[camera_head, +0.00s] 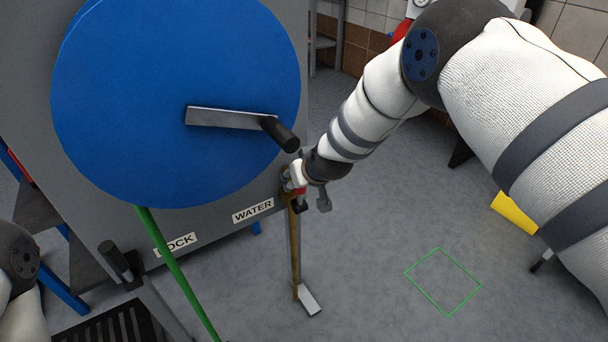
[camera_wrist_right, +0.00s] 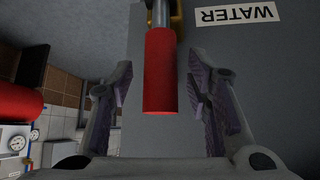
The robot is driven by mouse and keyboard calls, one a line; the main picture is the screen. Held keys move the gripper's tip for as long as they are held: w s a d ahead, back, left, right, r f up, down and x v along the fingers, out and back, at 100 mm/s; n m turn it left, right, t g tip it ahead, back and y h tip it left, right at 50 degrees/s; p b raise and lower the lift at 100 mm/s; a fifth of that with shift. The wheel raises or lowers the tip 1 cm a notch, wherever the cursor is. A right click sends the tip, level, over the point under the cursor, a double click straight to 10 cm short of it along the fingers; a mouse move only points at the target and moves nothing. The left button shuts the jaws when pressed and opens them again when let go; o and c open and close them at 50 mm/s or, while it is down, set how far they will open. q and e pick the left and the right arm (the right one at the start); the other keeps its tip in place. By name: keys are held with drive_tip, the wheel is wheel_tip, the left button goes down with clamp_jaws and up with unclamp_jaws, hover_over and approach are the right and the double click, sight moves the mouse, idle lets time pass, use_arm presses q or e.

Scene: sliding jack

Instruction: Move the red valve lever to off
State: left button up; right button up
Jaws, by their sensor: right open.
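The red valve lever (camera_wrist_right: 159,75) is a red cylindrical grip on a metal stem, against the grey panel beside the WATER label (camera_wrist_right: 237,14). In the right wrist view my right gripper (camera_wrist_right: 163,85) is open, with one finger on each side of the red grip. Gaps show between the fingers and the grip, so it is not clamped. In the head view my right gripper (camera_head: 310,196) is at the lower right edge of the panel, and only a small red part of the lever (camera_head: 299,190) shows. My left gripper is out of view.
A LOCK label (camera_head: 178,244), a black lever grip (camera_head: 116,261) and a green rod (camera_head: 176,268) are left. Floor is clear around the green outlined square (camera_head: 443,281).

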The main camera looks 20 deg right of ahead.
drive_tip(key=a+v, duration=0.1)
drive_tip(key=v, duration=0.9)
drive_tip(key=shift+s+d+r, duration=0.3)
drive_tip(key=shift+d, duration=0.2)
drive_tip(key=s+d+f+m+g+p, duration=0.1)
drive_tip(key=s+d+f+g, duration=0.15)
drive_tip(key=s+f, duration=0.85)
drive_tip(key=s+d+f+g+p, duration=0.15)
drive_tip(key=s+f+g, duration=0.4)
drive_tip(key=s, duration=0.85)
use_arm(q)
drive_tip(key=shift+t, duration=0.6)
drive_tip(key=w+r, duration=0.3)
use_arm(e)
drive_tip(key=s+d+f+g, duration=0.1)
drive_tip(key=s, duration=1)
drive_tip(key=s+d+f+g+h, duration=0.1)
drive_tip(key=s+d, duration=0.1)
drive_tip(key=s, duration=1)
drive_tip(key=shift+s+m+g, duration=0.3)
drive_tip(key=shift+m+g, duration=0.1)
drive_tip(key=shift+w+d+f, duration=0.1)
